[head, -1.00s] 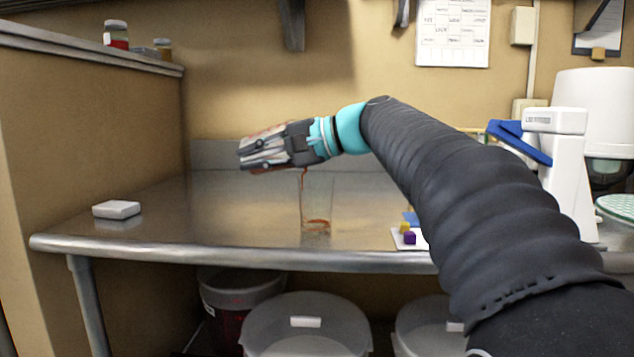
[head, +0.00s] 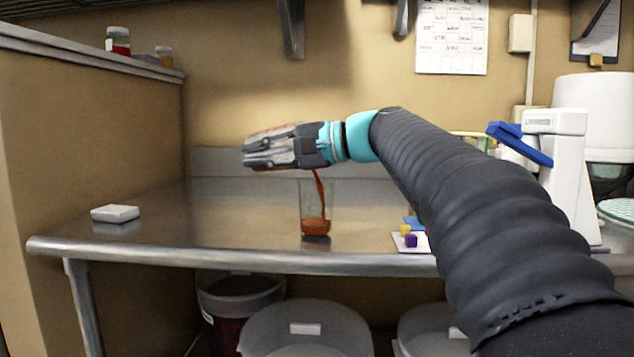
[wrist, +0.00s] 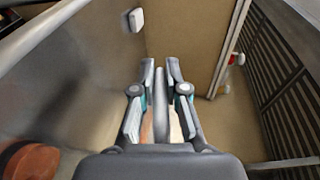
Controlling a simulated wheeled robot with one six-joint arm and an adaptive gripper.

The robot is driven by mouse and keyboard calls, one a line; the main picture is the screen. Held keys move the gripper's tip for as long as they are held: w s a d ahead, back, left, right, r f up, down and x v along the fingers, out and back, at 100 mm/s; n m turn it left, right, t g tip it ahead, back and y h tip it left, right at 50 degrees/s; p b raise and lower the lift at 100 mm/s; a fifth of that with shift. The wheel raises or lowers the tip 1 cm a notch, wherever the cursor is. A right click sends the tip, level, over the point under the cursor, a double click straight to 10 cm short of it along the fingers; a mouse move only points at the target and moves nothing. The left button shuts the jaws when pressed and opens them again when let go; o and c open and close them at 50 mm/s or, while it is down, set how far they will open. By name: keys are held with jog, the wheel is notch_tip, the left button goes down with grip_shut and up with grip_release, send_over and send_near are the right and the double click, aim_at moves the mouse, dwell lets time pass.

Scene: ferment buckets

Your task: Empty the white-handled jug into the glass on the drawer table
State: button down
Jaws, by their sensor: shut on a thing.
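My gripper (head: 250,153) is shut on the jug, whose pale handle (wrist: 160,92) shows between the fingers in the wrist view. In the head view the gripper hides most of the jug. The jug is held tipped above the drinking glass (head: 304,207), apart from it. A thin red-brown stream runs down from behind the gripper into the glass. The glass stands upright on the steel table (head: 180,230) and holds red-brown liquid in its lower part. How much is left in the jug is hidden. A red-brown round surface shows at the wrist view's lower left; I cannot tell which vessel it belongs to.
A small white box (head: 115,213) lies at the table's left. A white card with yellow and purple cubes (head: 411,241) lies right of the glass. A white device with a blue lever (head: 568,180) stands further right. Several buckets (head: 306,335) stand below the table.

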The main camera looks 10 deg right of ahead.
jog(key=shift+r+b, duration=0.1)
jog(key=shift+b, duration=0.3)
jog(key=shift+s+d+r+t+y+b, duration=0.15)
jog(key=shift+r+t+y+b, duration=0.15)
jog(key=shift+y+b, duration=0.45)
jog(key=shift+w+d+r+t+y+b, duration=0.15)
jog(key=shift+r+t+y+b, duration=0.25)
jog(key=shift+b, duration=0.6)
jog(key=shift+s+d+f+y+b, duration=0.15)
jog(key=shift+y+b, duration=0.1)
jog(key=shift+b, duration=0.2)
